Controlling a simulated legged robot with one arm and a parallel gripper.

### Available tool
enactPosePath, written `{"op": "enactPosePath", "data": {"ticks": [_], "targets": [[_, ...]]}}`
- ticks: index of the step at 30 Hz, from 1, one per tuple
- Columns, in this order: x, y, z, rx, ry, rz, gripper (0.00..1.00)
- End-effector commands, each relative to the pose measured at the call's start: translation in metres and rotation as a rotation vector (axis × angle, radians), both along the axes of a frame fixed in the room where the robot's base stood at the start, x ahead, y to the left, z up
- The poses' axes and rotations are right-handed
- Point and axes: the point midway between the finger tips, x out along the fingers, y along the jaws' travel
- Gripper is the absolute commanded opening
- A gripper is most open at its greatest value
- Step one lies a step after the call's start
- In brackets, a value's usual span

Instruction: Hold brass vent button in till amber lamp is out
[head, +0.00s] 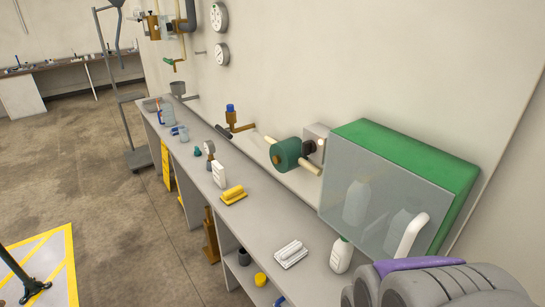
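I cannot make out a brass vent button or an amber lamp for certain in the head view. A brass fitting with a blue top (235,119) stands by the wall at the back of the bench. More brass-coloured parts (153,27) are on the wall at the upper left, too small to tell in detail. A green drum-shaped device (286,154) with pale rods stands out from the wall in the middle.
A long grey bench (262,222) runs along the wall. On it are a green cabinet with a clear front (372,195), a white bottle (341,255), a yellow block (233,194) and a white block (290,252). Two gauges (221,54) hang above. Open floor (100,215) lies left.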

Motion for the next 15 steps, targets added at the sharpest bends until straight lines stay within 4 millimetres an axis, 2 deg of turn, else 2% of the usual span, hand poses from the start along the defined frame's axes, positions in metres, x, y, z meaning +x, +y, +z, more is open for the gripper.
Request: {"op": "enactPosePath", "data": {"ticks": [2, 15], "targets": [[0.0, 0.0, 0.0, 0.0, 0.0, 0.0, 0.49], [0.0, 0.0, 0.0, 0.0, 0.0, 0.0, 0.07]]}}
